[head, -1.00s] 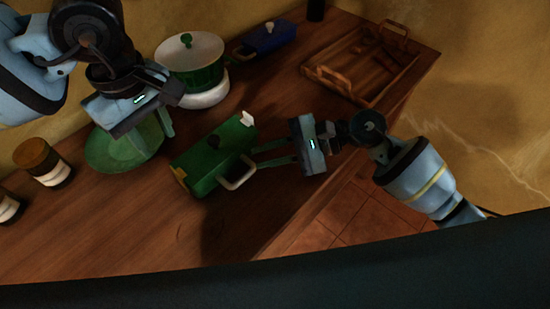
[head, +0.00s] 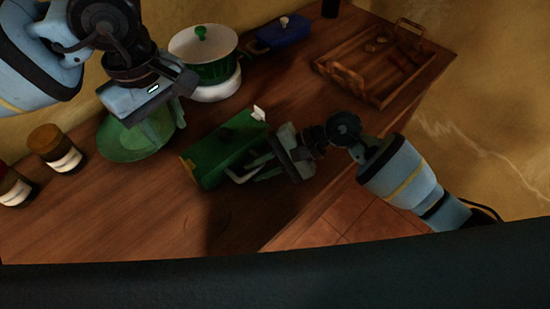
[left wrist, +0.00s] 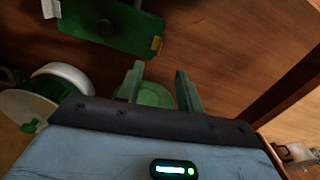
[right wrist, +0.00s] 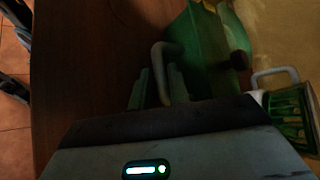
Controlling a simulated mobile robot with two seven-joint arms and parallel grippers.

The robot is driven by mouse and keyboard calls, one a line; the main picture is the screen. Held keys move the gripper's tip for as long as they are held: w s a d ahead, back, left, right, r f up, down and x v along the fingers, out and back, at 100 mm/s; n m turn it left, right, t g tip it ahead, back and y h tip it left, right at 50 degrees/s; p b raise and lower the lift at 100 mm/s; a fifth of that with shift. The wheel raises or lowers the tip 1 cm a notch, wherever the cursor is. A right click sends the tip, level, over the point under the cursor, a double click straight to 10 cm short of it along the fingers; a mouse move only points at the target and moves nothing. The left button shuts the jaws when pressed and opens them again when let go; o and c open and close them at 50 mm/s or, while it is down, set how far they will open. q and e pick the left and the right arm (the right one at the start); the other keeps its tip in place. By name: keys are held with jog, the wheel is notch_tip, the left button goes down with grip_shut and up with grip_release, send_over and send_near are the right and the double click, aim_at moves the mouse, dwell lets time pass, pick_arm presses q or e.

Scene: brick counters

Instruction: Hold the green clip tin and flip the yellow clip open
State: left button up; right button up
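The green clip tin (head: 225,155) sits on the wooden counter with a dark knob on top. A white clip (head: 259,114) stands at its far right end. The yellow clip (left wrist: 156,43) shows on the tin's other end in the left wrist view. A pale handle (head: 240,177) projects from its near side. My right gripper (head: 262,168) is at this handle; in the right wrist view the handle (right wrist: 160,70) passes between its fingers, which look apart. My left gripper (head: 167,128) is open and empty, above the green plate and left of the tin.
A green plate (head: 118,148) lies under my left gripper. A green-and-white pot (head: 203,60) and a blue tin (head: 277,35) stand behind. A wooden tray (head: 335,80) is at the back right. Jars (head: 55,147) stand at the left. The front counter is clear.

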jog(key=shift+x, duration=0.95)
grip_shut()
pick_arm(q)
jog(key=c, duration=0.3)
jog(key=shift+w+d+f+m, duration=0.3)
jog(key=shift+w+d+m, duration=0.15)
jog(key=shift+d+m, duration=0.1)
grip_shut()
jog(key=shift+m, duration=0.25)
jog(key=shift+w+d+f, duration=0.15)
jog(key=shift+f, duration=2.05)
jog(key=shift+w+d+f, duration=0.1)
jog(key=shift+f, duration=2.05)
